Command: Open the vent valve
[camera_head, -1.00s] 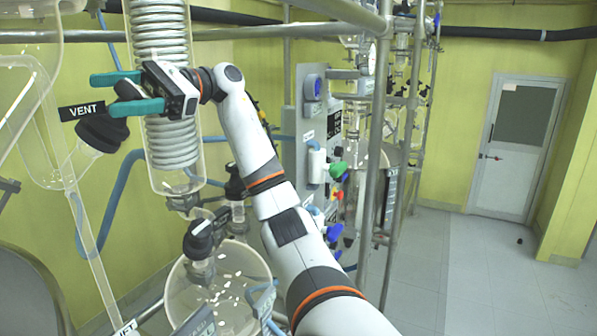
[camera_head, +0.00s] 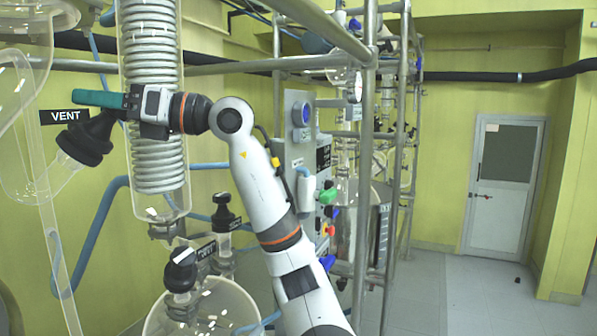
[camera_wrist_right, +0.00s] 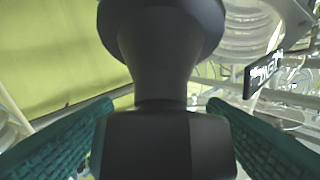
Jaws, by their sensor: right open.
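The vent valve (camera_head: 85,142) is a black knob on a glass branch at the left of the head view, just below the black VENT label (camera_head: 63,116). My right gripper (camera_head: 84,99) is at the valve's upper end, with its teal fingers nearly in line in this view. In the right wrist view, the black valve (camera_wrist_right: 162,60) fills the middle. The open right gripper (camera_wrist_right: 160,108) has one teal finger on each side of the valve's narrower black part. Contact cannot be told. My left gripper is out of view.
A glass coil condenser (camera_head: 156,170) stands right beside the gripper. A round glass vessel (camera_head: 205,308) with black-capped fittings is below. Metal frame poles (camera_head: 366,170) and a grey control panel (camera_head: 297,135) stand to the right. Open floor (camera_head: 470,290) lies farther right.

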